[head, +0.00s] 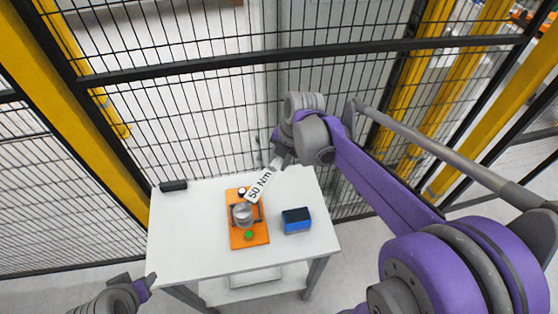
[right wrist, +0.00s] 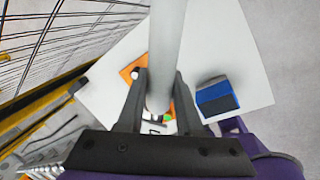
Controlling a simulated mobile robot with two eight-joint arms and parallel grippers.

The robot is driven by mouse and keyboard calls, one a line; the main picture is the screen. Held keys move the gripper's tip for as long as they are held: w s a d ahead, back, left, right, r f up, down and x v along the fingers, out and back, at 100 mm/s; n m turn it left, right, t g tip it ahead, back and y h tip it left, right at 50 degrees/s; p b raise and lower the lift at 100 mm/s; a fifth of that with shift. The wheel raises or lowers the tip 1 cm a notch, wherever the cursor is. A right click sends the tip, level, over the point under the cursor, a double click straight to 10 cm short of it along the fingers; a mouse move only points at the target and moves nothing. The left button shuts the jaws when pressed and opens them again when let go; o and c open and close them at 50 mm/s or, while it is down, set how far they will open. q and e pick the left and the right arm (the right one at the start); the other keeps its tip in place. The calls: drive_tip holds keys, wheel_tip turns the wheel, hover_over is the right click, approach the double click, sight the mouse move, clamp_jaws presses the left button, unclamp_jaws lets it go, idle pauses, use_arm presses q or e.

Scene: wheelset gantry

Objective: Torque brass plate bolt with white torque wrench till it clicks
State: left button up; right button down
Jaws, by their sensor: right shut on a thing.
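My right gripper (head: 278,162) is shut on the white torque wrench (head: 272,172) above the table. The wrench carries a "50 Nm" label and slants down to the left toward the orange board (head: 258,239). In the right wrist view the pale shaft (right wrist: 166,50) lies between the two fingers of my right gripper (right wrist: 160,105). A grey round part (head: 242,214) sits on the board, with a green knob (head: 249,235) at its front. I cannot make out the brass plate bolt or whether the wrench touches it. My left gripper (head: 143,286) is at the lower left, off the table, its jaws unclear.
A blue box with a dark top (head: 297,221) stands on the white table (head: 190,245), right of the board. A black object (head: 173,185) lies at the table's back left corner. A black mesh fence (head: 170,110) stands behind. The table's left front is clear.

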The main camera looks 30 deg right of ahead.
drive_tip(key=shift+s, duration=0.1)
drive_tip(key=shift+s+a, duration=0.1)
drive_tip(key=shift+s, duration=0.1)
drive_tip(key=s+a, duration=0.4)
drive_tip(key=s, duration=0.4)
drive_tip(key=shift+a+p, duration=0.4)
drive_tip(key=shift+s, duration=0.1)
